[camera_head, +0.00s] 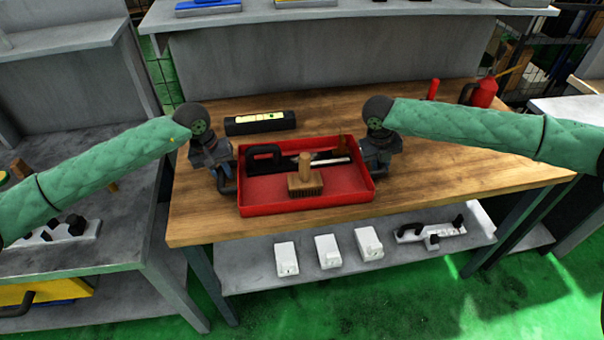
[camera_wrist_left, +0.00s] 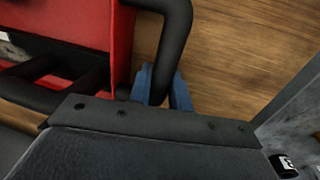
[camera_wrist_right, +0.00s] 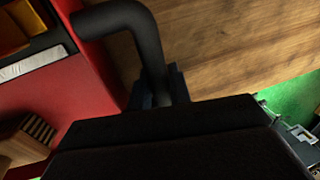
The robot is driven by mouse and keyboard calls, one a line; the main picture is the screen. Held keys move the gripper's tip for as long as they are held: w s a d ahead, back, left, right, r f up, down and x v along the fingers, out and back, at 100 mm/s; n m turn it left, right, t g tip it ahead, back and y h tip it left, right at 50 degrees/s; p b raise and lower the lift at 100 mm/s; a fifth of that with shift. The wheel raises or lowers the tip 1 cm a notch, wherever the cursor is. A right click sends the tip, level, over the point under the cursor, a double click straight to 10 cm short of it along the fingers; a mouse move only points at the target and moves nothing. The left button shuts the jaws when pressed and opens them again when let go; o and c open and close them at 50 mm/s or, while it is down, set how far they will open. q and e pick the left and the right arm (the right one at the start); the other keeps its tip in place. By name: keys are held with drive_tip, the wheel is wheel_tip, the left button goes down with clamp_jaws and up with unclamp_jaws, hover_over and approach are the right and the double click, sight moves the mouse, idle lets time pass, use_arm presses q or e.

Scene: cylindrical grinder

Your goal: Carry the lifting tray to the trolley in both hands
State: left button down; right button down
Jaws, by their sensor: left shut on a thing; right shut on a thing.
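The lifting tray (camera_head: 262,208) is a shallow red box over the front middle of the wooden bench top. It looks level; I cannot tell whether it touches the wood. My left gripper (camera_head: 224,178) is shut on its left black handle (camera_wrist_left: 178,35). My right gripper (camera_head: 372,168) is shut on its right black handle (camera_wrist_right: 130,18), whose far end is partly hidden in the head view. Inside the tray are a wooden brush (camera_head: 305,182), a black-handled tool (camera_head: 264,154) and a pale bar (camera_head: 330,161). I cannot make out a trolley for certain.
A black case with a spirit level (camera_head: 260,122) lies behind the tray. A red oil can (camera_head: 480,92) and a red cylinder (camera_head: 433,88) stand back right. White boxes (camera_head: 328,251) sit on the lower shelf. A grey bench (camera_head: 90,235) stands left. The wooden top (camera_head: 450,170) is clear at right.

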use_arm(q)
drive_tip(key=shift+w+r, duration=0.1)
drive_tip(key=shift+r, duration=0.2)
use_arm(e)
drive_tip(key=shift+w+r, duration=0.1)
drive_tip(key=shift+r, duration=0.15)
